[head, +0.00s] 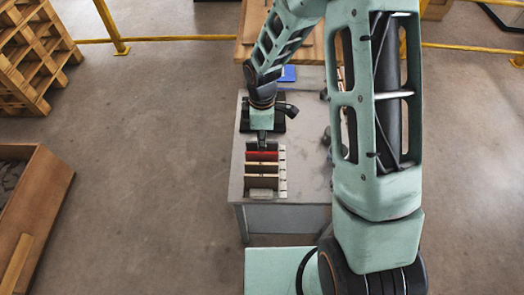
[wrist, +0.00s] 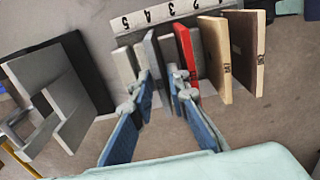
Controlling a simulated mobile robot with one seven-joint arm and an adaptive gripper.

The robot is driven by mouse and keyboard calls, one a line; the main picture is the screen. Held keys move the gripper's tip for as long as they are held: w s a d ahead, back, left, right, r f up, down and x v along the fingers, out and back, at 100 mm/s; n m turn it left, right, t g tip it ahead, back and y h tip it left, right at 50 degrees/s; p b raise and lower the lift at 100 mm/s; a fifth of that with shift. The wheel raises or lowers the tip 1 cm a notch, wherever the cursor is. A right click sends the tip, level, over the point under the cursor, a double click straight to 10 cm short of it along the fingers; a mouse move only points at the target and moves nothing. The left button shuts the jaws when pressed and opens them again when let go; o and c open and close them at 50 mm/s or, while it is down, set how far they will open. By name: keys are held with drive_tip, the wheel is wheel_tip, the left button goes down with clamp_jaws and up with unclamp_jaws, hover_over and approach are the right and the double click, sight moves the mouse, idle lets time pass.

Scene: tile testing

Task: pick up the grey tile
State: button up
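My gripper (wrist: 162,80) is open, its two blue-padded fingers apart and pointing into a row of upright tiles. In the wrist view, a narrow grey tile (wrist: 151,48) stands near the left fingertip, with another greyish tile (wrist: 167,50) close by on its right. I cannot tell which tile lies fully between the fingers, or whether they touch it. A red tile (wrist: 187,55) stands just right of the right finger. In the head view my gripper (head: 262,143) is at the far end of the row, just behind the red tile (head: 262,156).
A pale tile (wrist: 124,68) stands left of the fingers, and two brown tiles (wrist: 214,55) stand at the right. A numbered strip (wrist: 150,17) edges the rack. The rack stands on a grey table (head: 305,180) with free room at right. A wooden crate (head: 40,205) is at left.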

drive_tip(key=shift+f, duration=0.45)
clamp_jaws()
drive_tip(key=shift+r, duration=0.1)
